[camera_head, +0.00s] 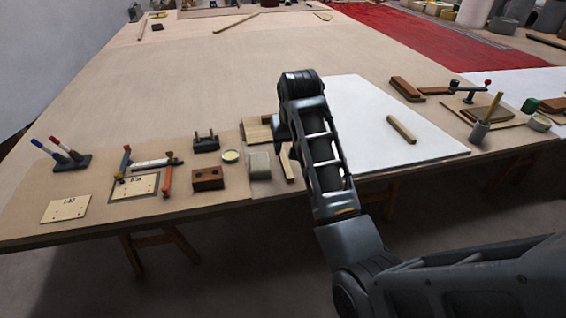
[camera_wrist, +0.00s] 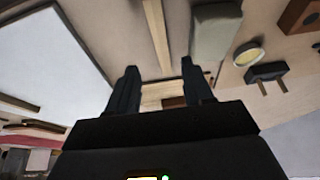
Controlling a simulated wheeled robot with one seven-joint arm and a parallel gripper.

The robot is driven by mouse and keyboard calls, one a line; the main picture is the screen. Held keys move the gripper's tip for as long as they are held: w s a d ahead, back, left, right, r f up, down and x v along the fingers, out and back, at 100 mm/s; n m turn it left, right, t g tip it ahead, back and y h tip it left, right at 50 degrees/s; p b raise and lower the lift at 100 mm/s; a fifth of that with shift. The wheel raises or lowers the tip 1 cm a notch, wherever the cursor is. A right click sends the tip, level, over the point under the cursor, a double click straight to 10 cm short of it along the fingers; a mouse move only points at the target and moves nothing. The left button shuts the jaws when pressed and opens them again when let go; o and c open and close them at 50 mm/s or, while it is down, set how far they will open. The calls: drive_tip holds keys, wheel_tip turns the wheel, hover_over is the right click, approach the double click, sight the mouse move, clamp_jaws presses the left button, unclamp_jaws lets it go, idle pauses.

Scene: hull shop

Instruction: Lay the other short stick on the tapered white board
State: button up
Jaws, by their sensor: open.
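The tapered white board (camera_head: 370,150) lies on the big table, right of my arm; it also shows at the left of the wrist view (camera_wrist: 45,55). One short pale stick (camera_head: 402,129) rests on it. The other short stick (camera_head: 287,163) lies on the table just left of the board, partly hidden by my arm. In the wrist view this stick (camera_wrist: 157,32) runs from the top edge toward the gap between my fingers. My gripper (camera_wrist: 158,72) is open above the table, with nothing held. The arm mostly hides the gripper in the head view.
A grey block (camera_head: 260,165) sits close left of the stick, with a wooden piece (camera_head: 257,131) behind it. A brown block (camera_head: 207,178) and a yellow-topped tin (camera_head: 231,156) stand further left. Brown blocks (camera_head: 406,89) lie at the board's far right edge.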

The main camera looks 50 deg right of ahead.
sight(285, 160)
drive_tip(key=x, duration=0.7)
drive_tip(key=shift+w+f, duration=0.15)
drive_tip(key=shift+w, duration=0.05)
drive_tip(key=shift+c, duration=0.3)
clamp_jaws()
